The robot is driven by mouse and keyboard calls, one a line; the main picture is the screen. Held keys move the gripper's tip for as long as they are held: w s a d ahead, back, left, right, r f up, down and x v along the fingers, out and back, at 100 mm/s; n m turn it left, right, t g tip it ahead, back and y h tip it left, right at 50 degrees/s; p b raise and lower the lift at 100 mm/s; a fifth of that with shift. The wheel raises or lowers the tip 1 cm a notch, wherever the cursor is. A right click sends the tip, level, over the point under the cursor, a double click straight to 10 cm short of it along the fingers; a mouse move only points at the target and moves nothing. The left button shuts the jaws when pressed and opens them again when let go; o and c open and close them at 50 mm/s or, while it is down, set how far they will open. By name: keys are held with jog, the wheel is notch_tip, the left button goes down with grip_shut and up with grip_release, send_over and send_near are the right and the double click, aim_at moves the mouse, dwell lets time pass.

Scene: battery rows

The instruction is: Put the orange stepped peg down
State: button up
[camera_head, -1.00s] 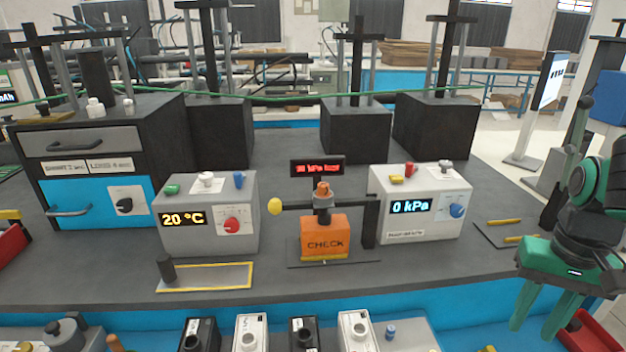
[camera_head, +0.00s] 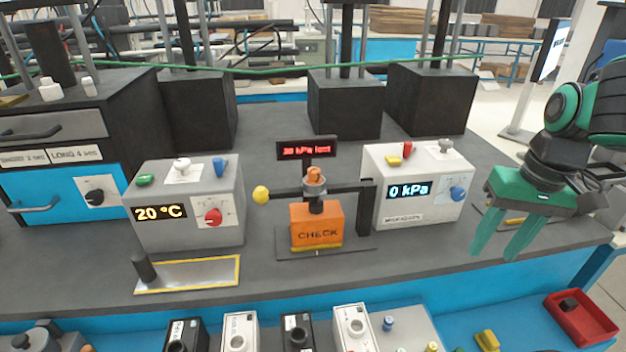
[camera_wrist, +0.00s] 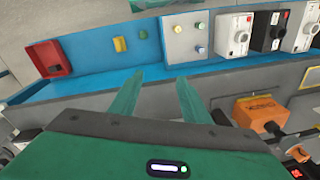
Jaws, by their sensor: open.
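An orange peg-like piece (camera_head: 314,175) stands upright in the grey collar on top of the orange CHECK block (camera_head: 318,228) in the head view. Its lower part is hidden by the collar, so I cannot see its steps. In the wrist view an orange piece (camera_wrist: 298,153) shows beside the CHECK block (camera_wrist: 258,108). My gripper (camera_head: 492,250) is open and empty, to the right of the CHECK stand and well apart from it. In the wrist view my gripper's fingers (camera_wrist: 160,78) are spread with nothing between them.
A grey 20 °C box (camera_head: 188,200) and a 0 kPa box (camera_head: 418,185) flank the CHECK stand. A yellow-edged plate (camera_head: 190,275) lies front left. Several small white and black units line the front. A red tray (camera_head: 582,318) sits at the lower right.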

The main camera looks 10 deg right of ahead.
jog(key=w+a+r+n+t+y, duration=0.1)
jog(key=w+a+r+n, duration=0.45)
jog(key=w, duration=0.45)
jog(key=n+y, duration=0.2)
jog(key=n, duration=0.9)
send_near(315, 169)
jog(key=shift+x, duration=4.25)
jog(key=shift+y, duration=0.3)
grip_shut()
